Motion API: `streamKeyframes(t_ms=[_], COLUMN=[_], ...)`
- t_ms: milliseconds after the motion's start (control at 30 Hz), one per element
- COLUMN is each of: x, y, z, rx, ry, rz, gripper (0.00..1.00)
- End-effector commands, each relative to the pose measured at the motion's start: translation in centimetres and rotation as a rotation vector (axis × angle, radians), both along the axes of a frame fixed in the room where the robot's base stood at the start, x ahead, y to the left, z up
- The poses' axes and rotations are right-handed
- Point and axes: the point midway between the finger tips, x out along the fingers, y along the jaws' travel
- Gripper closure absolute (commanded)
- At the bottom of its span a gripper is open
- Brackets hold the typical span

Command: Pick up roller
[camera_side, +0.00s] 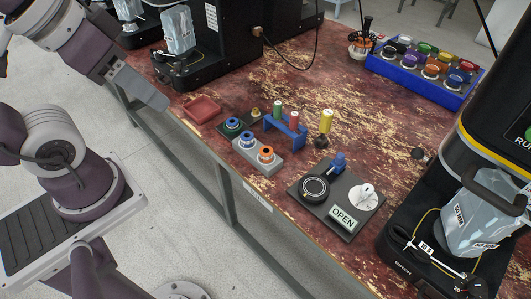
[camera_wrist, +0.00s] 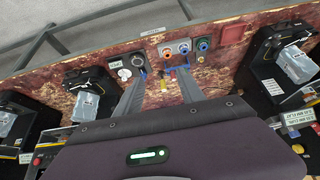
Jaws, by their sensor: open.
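Three ring-shaped rollers stand in a row on grey blocks on the bench: one green and blue (camera_side: 232,126), one blue and white (camera_side: 248,140), one orange (camera_side: 266,154). I cannot tell which is the task's roller. The grey block (camera_side: 262,167) bears two of them. A small blue rack (camera_side: 285,130) beside them holds a green and a red-topped cylinder, and a yellow cylinder (camera_side: 326,121) stands to its right. My gripper (camera_side: 152,93) is up and left of them, apart. In the wrist view my gripper (camera_wrist: 160,75) has its fingers spread, with nothing between them.
A dark plate (camera_side: 326,211) with a black disc, white dial and OPEN sign lies near the front edge. A red tray (camera_side: 202,109) lies left of the rollers. Black machines stand at both sides. A blue crate (camera_side: 452,98) of coloured rings is at the back right.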

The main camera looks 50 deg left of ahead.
Motion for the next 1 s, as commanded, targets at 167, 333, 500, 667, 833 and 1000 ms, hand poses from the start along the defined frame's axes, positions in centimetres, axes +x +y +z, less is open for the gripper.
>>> streamKeyframes(t_ms=[167,333,500,667,833,1000], x=[0.0,0.0,0.1,4.3,14.5,23.0], y=[0.0,0.0,0.0,0.0,0.5,1.6], z=[0.0,0.0,0.0,0.2,-3.5,-13.1], rx=[0.0,0.0,-0.001,-0.089,-0.251,-0.349], ry=[0.0,0.0,0.001,0.073,0.21,0.319], rz=[0.0,0.0,0.003,0.169,0.584,1.027], gripper=[0.48,0.37,0.37,0.37,0.37,0.37])
